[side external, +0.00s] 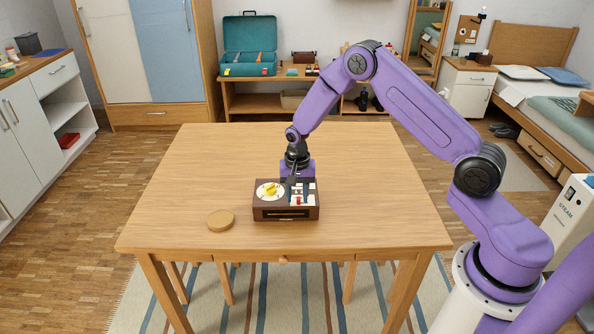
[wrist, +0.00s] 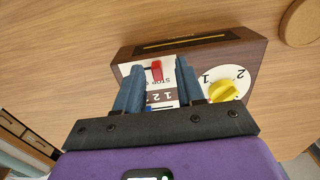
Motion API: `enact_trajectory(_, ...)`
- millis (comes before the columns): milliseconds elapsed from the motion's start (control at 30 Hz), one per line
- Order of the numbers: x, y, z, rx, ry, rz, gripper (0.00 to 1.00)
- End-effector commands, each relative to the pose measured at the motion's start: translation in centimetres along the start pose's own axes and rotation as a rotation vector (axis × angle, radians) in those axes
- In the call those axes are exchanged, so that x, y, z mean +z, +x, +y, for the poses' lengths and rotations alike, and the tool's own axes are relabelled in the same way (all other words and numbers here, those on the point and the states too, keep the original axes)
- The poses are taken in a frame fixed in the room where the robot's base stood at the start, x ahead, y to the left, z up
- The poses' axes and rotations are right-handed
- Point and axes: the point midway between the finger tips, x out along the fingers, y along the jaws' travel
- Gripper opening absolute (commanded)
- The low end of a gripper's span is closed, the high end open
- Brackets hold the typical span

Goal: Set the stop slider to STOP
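A dark brown box (side external: 285,214) sits on the table, with a white panel on its top. The red stop slider (wrist: 157,70) stands on this panel beside upside-down "STOP" lettering; other lettering there is partly hidden. It also shows small in the side view (side external: 298,200). Which end of its travel it is at, I cannot tell. My gripper (wrist: 160,66) is open and points down over the panel, its two fingers apart on either side of the red slider. Whether a finger touches it is unclear. In the side view my gripper (side external: 297,181) is low over the box's right half.
A yellow knob (wrist: 223,91) on a white dial marked 1 and 2 is close beside one finger. A dark panel marked 1 2 (wrist: 161,96) lies between the fingers. A round cork-coloured disc (side external: 220,221) lies left of the box. The remaining wooden table (side external: 370,215) is clear.

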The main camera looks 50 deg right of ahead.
Motion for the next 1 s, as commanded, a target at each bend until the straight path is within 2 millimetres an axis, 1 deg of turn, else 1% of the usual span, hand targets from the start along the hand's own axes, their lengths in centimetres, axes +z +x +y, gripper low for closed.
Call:
enact_trajectory(167, 0.0, -3.0, -0.1, -0.003, 0.000, 0.003, 0.38)
enact_trajectory(500, 0.0, -10.1, -0.1, -0.005, -0.001, 0.004, 0.38)
enact_trajectory(700, 0.0, -13.8, -0.1, -0.004, -0.002, 0.003, 0.38)
enact_trajectory(833, 0.0, -15.4, -0.2, -0.005, -0.002, 0.003, 0.38)
enact_trajectory(1000, 0.0, -16.4, -0.1, -0.003, -0.002, 0.002, 0.38)
